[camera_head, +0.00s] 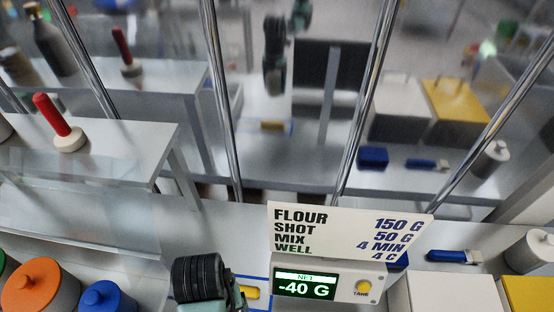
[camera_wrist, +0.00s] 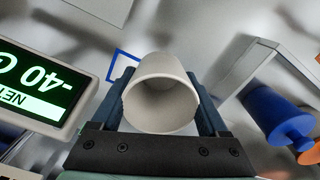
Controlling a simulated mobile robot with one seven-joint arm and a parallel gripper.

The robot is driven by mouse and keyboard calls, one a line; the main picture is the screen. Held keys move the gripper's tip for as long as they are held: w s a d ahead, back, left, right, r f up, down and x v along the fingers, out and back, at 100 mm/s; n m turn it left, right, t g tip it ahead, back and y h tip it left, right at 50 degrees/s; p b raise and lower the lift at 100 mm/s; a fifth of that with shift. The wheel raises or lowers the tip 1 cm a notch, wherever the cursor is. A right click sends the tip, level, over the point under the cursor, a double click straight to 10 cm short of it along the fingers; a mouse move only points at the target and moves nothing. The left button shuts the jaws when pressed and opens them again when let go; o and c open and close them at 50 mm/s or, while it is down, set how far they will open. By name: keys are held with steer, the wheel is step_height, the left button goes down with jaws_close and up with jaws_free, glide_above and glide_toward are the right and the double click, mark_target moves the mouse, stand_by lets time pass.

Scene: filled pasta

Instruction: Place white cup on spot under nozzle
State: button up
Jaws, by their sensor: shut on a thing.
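The white cup (camera_wrist: 160,92) sits between the two dark fingers of my gripper (camera_wrist: 165,88) in the wrist view, its open mouth facing the camera. The fingers are shut on it from both sides. Part of a blue outlined square (camera_wrist: 122,64) shows on the pale surface beyond the cup, to the left. In the head view, my arm (camera_head: 197,278) is at the bottom edge, left of the scale; the cup is not visible there. I cannot make out a nozzle in either view.
A scale display (camera_head: 306,284) reads -40 G, close to my arm; it also shows in the wrist view (camera_wrist: 38,88). A recipe sign (camera_head: 345,230) stands above it. Orange (camera_head: 38,284) and blue (camera_head: 106,298) lidded containers are left. Metal posts and a reflective panel stand behind.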

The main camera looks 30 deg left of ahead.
steer(key=shift+s+f, duration=0.15)
steer(key=shift+f, duration=0.1)
step_height(320, 180, down, 10)
steer(key=shift+r+p, duration=0.25)
steer(key=shift+p, duration=0.2)
steer(key=shift+f, duration=0.15)
steer(key=o, duration=1.4)
steer(key=shift+c, duration=0.2)
